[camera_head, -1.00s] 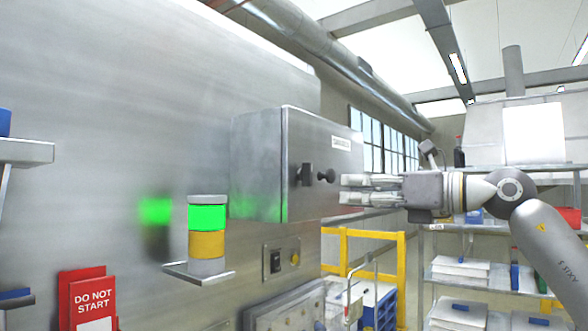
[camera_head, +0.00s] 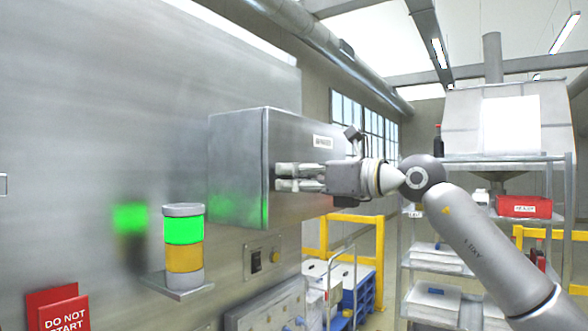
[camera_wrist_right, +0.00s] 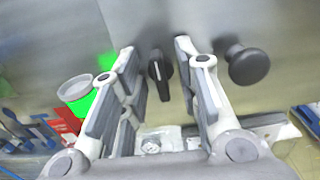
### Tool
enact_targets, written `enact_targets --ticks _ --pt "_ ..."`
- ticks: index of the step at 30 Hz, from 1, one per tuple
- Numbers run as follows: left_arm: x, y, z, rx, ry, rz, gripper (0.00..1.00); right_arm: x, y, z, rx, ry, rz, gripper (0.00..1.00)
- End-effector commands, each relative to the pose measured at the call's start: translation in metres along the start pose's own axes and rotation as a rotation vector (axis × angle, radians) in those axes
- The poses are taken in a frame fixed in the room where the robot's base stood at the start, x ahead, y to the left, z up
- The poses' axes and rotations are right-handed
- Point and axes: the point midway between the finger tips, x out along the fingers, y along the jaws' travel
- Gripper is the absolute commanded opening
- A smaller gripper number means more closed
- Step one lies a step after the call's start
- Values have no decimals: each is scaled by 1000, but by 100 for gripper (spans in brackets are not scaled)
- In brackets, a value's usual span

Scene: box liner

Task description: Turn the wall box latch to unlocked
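The wall box (camera_head: 238,165) is a grey metal box with a small label on its front door. In the right wrist view its black latch (camera_wrist_right: 160,74) stands between the two fingers of my right gripper (camera_wrist_right: 155,72). A round black knob (camera_wrist_right: 248,64) sits to the right of the fingers on the door. The fingers are apart on either side of the latch, with gaps visible. In the head view my right gripper (camera_head: 278,177) is in front of the door and hides the latch and knob. My left gripper is not in view.
A stack light (camera_head: 184,245), lit green, stands on a small shelf left of the box. A switch plate (camera_head: 263,258) is on the wall below the box. A red sign (camera_head: 58,310) is at lower left. Shelving (camera_head: 440,268) and yellow rails (camera_head: 350,221) stand at right.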

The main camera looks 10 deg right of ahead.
Motion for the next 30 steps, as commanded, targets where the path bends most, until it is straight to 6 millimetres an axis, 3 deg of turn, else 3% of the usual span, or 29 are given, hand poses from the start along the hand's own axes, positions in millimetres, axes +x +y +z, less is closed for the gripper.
enact_targets --ticks 9,16,30 --pt "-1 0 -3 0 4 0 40 3 0 -1 0 0 0 30" --pt "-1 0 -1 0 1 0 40 3 0 -1 0 0 0 1" --pt "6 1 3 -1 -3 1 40 3 0 -1 112 -2 0 0"
